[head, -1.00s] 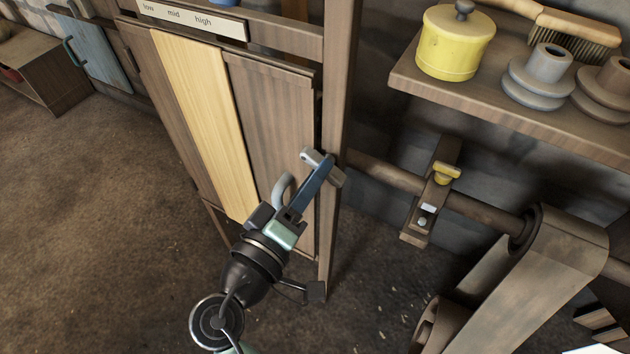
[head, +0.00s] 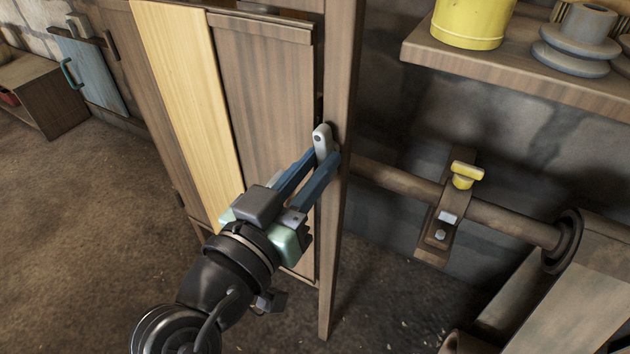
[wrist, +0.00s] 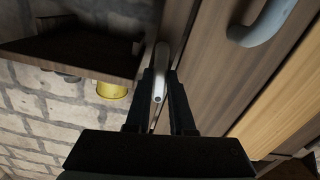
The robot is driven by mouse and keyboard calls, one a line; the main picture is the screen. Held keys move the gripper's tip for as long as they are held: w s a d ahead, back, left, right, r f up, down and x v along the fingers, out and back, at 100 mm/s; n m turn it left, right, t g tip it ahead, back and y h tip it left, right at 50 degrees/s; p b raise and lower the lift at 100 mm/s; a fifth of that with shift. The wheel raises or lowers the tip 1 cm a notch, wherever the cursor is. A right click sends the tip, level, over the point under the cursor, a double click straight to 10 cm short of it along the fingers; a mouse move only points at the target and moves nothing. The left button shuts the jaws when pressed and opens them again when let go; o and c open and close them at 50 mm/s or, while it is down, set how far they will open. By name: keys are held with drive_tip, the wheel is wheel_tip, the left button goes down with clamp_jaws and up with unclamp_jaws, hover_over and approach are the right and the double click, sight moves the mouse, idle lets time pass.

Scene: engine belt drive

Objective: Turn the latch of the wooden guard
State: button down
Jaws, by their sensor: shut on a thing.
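The wooden guard (head: 265,110) is a tall panel of brown planks with one pale plank, standing closed by an upright post (head: 341,75). Its latch (head: 321,135) is a small grey metal bar by the guard's right edge, standing about upright in the head view. My gripper (head: 322,160) is shut on the latch, with a blue finger on each side of its lower part. In the wrist view the latch (wrist: 160,75) lies between the dark fingers (wrist: 160,90). The guard's curved grey handle (wrist: 265,22) shows in the wrist view; my gripper hides it in the head view.
Right of the post, a shaft (head: 400,184) runs past a bracket with a yellow knob (head: 464,174). Above is a shelf (head: 500,82) with a yellow canister (head: 470,22) and a grey pulley (head: 577,45). The floor (head: 90,230) at left is clear.

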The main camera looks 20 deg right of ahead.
drive_tip(key=shift+f+m+b, duration=0.1)
drive_tip(key=shift+m+b, duration=0.75)
drive_tip(key=shift+m, duration=0.15)
drive_tip(key=c, duration=0.8)
unclamp_jaws()
drive_tip(key=shift+a, duration=0.1)
drive_tip(key=p+v, duration=0.2)
drive_tip(key=v, duration=1.1)
drive_tip(key=shift+w, duration=0.1)
